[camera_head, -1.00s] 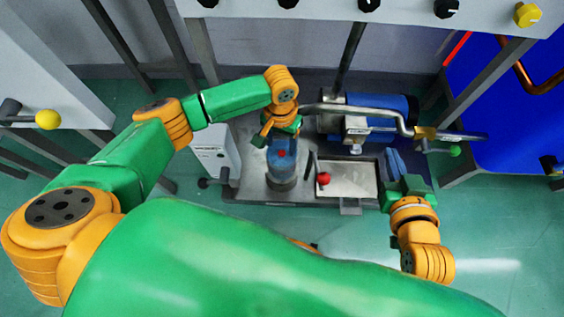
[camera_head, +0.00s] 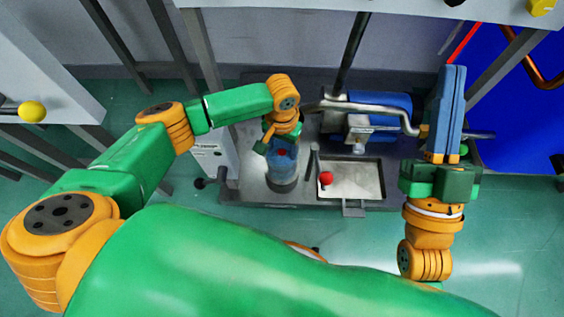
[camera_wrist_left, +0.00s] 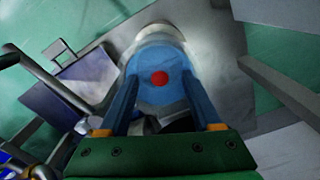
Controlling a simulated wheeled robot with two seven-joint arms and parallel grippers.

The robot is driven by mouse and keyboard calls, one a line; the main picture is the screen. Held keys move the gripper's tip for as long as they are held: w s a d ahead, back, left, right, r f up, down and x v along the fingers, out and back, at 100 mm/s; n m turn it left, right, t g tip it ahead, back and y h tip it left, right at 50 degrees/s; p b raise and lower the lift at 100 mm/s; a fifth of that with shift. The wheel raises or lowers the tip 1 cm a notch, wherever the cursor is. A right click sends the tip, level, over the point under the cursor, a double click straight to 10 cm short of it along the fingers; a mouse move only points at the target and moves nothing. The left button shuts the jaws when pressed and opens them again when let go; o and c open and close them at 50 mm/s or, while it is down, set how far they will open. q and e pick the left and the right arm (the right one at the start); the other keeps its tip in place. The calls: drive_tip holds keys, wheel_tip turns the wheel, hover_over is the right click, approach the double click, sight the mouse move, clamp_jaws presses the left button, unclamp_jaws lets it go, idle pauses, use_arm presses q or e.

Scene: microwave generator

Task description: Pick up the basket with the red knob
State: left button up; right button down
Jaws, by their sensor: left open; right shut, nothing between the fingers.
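The likely basket is a round, blue-topped cylinder (camera_head: 283,180) standing on the metal base, with a red knob (camera_head: 282,153) on top. In the left wrist view the red knob (camera_wrist_left: 159,78) sits in the middle of the blue top (camera_wrist_left: 158,96). My left gripper (camera_head: 283,138) is above the cylinder and open. Its two blue fingers lie on either side of the blue top in the wrist view; I cannot tell whether they touch it. My right gripper (camera_head: 450,95) is shut and empty at the right, its blue fingers together, pointing to the picture's top.
A second red ball (camera_head: 325,178) is beside a shallow metal tray (camera_head: 355,178), right of the cylinder. A bent metal pipe (camera_head: 375,110) and blue motor-like unit (camera_head: 380,102) are behind the tray. A white box (camera_head: 214,160) stands left. Green floor (camera_head: 520,230) is open at lower right.

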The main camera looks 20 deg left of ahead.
use_arm(q)
drive_tip(key=shift+f, duration=0.3)
clamp_jaws()
use_arm(e)
drive_tip(key=shift+s+r+t+y, duration=0.5)
drive_tip(key=shift+s+r+t, duration=0.1)
drive_tip(key=shift+s+r, duration=0.2)
idle(0.6)
